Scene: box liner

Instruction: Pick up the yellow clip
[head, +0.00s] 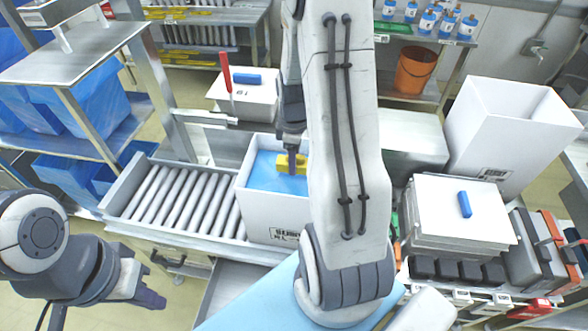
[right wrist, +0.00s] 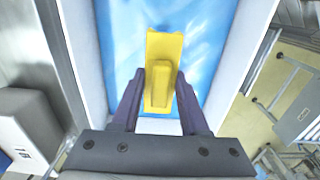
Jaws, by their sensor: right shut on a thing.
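The yellow clip (head: 284,161) is over the blue liner (head: 262,180) of the white open box (head: 267,212) in the head view. In the right wrist view the clip (right wrist: 164,55) sits between both fingers of my right gripper (right wrist: 160,88), which is shut on it. Whether the clip touches the liner or hangs above it, I cannot tell. My right arm hides part of the box's right side. My left gripper (head: 150,297) is at the lower left, away from the box. Its finger gap is not clear.
A roller conveyor (head: 180,200) lies left of the box. A white lidded box with a blue clip (head: 465,204) stands at right, near a tall open white box (head: 505,130). Another lidded box (head: 245,95) with a red-handled tool (head: 226,72) stands behind.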

